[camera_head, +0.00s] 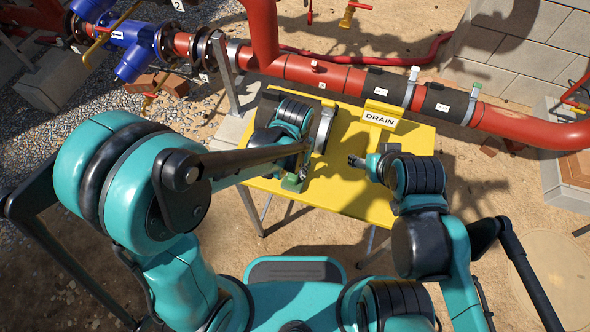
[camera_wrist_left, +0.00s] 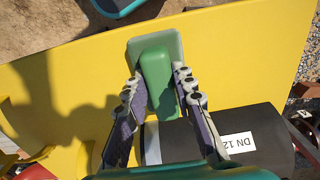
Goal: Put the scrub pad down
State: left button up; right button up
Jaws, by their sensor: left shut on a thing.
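The scrub pad has a green handle block on a paler green pad. In the left wrist view the scrub pad (camera_wrist_left: 155,62) is between the fingers of my left gripper (camera_wrist_left: 158,84), which is shut on its handle. In the head view the scrub pad (camera_head: 292,184) shows below my left gripper (camera_head: 301,168), over the left part of the yellow table (camera_head: 350,190). I cannot tell whether the pad touches the tabletop. My right gripper (camera_head: 358,161) is over the table's right part, apart from the pad; its fingers are too small to read.
A yellow DRAIN sign (camera_head: 381,117) stands at the table's back edge. A red pipe (camera_head: 335,78) with black bands runs behind it. A blue valve (camera_head: 134,44) is at the upper left. Yellow tabletop between my grippers is clear.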

pick_arm(q)
jog(key=shift+f, duration=0.1)
jog(key=o, duration=1)
